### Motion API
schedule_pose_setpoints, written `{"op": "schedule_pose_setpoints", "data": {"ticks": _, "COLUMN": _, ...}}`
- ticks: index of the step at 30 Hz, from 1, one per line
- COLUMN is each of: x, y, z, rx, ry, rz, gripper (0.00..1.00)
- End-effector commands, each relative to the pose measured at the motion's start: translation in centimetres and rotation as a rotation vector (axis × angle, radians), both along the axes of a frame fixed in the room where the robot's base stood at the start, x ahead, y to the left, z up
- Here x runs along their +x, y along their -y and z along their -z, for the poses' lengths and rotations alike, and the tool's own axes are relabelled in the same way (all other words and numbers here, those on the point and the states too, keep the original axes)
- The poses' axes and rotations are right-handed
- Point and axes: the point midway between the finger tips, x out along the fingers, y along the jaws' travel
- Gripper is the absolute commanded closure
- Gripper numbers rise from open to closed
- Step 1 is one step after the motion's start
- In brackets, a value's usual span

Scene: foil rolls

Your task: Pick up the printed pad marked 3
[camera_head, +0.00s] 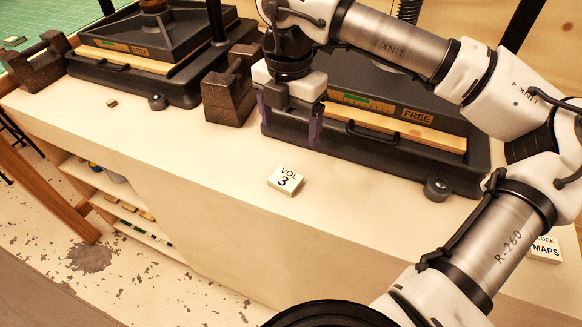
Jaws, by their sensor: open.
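The printed pad (286,180) is a small white block with "VOL 3" on its top. It lies flat on the pale bench top (190,165), in the middle of the head view. My gripper (289,128) hangs pointing down from the arm, above and behind the pad as seen here. Its two purple-grey fingers are apart with nothing visible between them. The gripper does not touch the pad.
Two dark machines marked FREE, one at right (385,160) and one at left (135,75), stand along the bench. Brown notched blocks (228,95) (42,62) sit beside them. A white MAPS block (546,251) lies at right. The bench's front edge is near the pad.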

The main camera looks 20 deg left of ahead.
Motion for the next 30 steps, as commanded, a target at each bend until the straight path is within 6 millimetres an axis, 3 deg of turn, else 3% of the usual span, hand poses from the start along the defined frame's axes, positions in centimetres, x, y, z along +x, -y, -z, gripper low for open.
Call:
{"op": "schedule_pose_setpoints", "data": {"ticks": 10, "x": -0.1, "y": 0.0, "z": 6.3, "rx": 0.002, "ry": -0.005, "rz": -0.003, "gripper": 0.2}}
{"op": "schedule_pose_setpoints", "data": {"ticks": 19, "x": 0.0, "y": 0.0, "z": 8.5, "rx": 0.002, "ry": -0.006, "rz": -0.004, "gripper": 0.2}}
{"op": "schedule_pose_setpoints", "data": {"ticks": 30, "x": 0.3, "y": 0.0, "z": 12.8, "rx": 0.004, "ry": -0.002, "rz": -0.004, "gripper": 0.2}}
